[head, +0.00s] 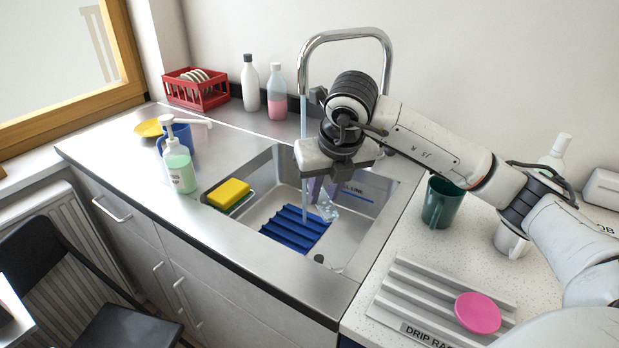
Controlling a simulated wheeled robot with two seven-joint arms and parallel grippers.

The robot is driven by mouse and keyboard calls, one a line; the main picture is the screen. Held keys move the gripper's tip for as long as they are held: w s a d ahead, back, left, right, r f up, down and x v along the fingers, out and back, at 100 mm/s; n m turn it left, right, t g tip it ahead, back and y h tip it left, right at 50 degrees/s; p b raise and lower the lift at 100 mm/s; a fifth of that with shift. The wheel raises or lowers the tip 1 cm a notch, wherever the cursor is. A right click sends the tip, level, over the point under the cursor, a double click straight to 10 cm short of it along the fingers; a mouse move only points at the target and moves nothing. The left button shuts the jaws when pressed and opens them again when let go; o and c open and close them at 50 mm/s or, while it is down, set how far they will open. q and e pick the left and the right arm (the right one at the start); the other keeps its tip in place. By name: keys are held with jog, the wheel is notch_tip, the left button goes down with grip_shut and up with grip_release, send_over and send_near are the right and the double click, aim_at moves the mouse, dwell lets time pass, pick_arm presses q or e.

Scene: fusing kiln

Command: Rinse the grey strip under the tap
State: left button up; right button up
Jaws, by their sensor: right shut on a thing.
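My right gripper (323,190) reaches down into the sink (262,165), its fingers partly hidden by its own wrist. It is shut on a pale, see-through greyish piece, which looks like the grey strip (328,208). The purplish parts at the fingers are too small to make out clearly. The chrome tap (345,34) arches over the sink, and a thin stream of water (304,180) falls just left of the strip. I cannot tell whether water touches the strip. My left gripper is not in view.
A blue ribbed mat (295,230) lies in the sink. A yellow sponge (229,194) is at its left edge, with a soap bottle (180,168) beyond. Right of the sink are a green mug (440,203), a white mug (510,240) and a drip rack (420,290) holding a pink disc (478,313).

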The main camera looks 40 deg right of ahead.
jog(key=s+a+r+p, duration=0.2)
jog(key=s+r, duration=0.2)
jog(key=shift+s, duration=0.25)
jog(key=shift+a, duration=0.1)
dwell(0.8)
